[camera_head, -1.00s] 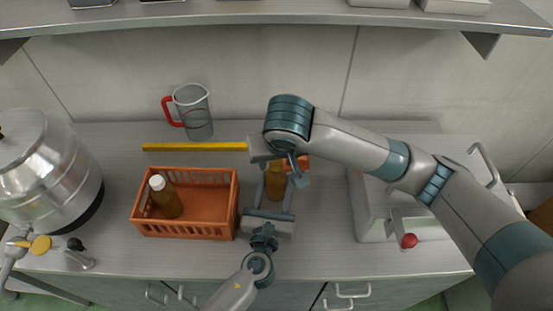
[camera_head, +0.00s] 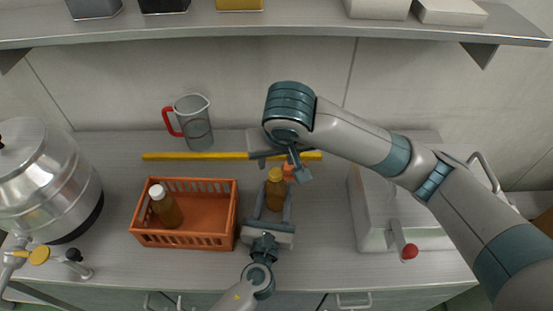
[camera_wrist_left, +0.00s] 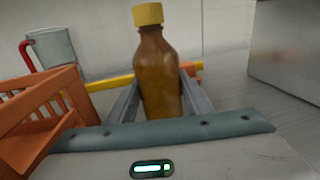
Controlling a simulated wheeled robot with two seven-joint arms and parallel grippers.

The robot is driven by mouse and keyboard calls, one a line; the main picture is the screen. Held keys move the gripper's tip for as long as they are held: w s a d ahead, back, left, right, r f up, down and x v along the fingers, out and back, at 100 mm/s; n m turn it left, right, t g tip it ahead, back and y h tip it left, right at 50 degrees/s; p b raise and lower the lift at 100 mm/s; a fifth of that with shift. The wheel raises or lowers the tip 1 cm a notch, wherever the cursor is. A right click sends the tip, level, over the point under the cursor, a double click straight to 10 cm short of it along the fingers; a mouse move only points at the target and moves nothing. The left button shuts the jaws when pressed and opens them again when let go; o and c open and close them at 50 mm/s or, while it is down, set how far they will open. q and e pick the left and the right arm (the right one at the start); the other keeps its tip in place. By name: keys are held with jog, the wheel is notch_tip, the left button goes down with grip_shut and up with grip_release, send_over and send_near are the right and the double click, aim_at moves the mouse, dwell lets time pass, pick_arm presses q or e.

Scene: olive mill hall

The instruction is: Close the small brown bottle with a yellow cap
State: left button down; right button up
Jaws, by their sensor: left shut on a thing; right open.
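The small brown bottle (camera_head: 275,194) stands upright on the counter between the fingers of my left gripper (camera_head: 273,207), which is shut on its body. Its yellow cap (camera_head: 275,174) is on the neck, and the cap also shows in the left wrist view (camera_wrist_left: 148,14) on top of the bottle (camera_wrist_left: 160,80). I cannot tell how tight the cap is. My right gripper (camera_head: 283,163) is open and empty, just behind and above the cap and apart from it. My left gripper's fingers (camera_wrist_left: 162,104) flank the bottle in the wrist view.
An orange crate (camera_head: 185,241) holding a white-capped brown bottle (camera_head: 166,207) stands at left. A yellow strip (camera_head: 195,156) lies behind it, near a red-handled jug (camera_head: 196,128). A small orange thing (camera_head: 289,170) is partly hidden behind the bottle. A pale box (camera_head: 375,215) is at right.

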jog(key=n, duration=0.3)
jog(key=shift+w+a, duration=0.1)
jog(key=n, duration=0.2)
jog(key=n+g, duration=0.1)
jog(key=n, duration=0.1)
jog(key=shift+w+a+r+n, duration=0.1)
jog(key=shift+a+n, duration=0.05)
jog(key=shift+n, duration=0.25)
jog(key=n, duration=0.4)
jog(key=shift+r+n+g, duration=0.15)
jog(key=shift+n+g, duration=0.15)
jog(key=n, duration=0.2)
jog(key=shift+w+r+n+g, duration=0.1)
jog(key=shift+r+n+g, duration=0.05)
jog(key=shift+n+g, duration=0.2)
jog(key=n, duration=0.4)
jog(key=shift+r+n+g+h, duration=0.25)
jog(key=shift+h, duration=0.05)
jog(key=n, duration=0.3)
jog(key=shift+w+r+g, duration=0.1)
jog(key=shift+r+g, duration=0.2)
jog(key=n, duration=0.3)
jog(key=r+n+g, duration=0.1)
jog(key=n, duration=0.2)
jog(key=shift+w+r+n, duration=0.1)
jog(key=shift+r+n, duration=0.1)
jog(key=shift+n, duration=0.2)
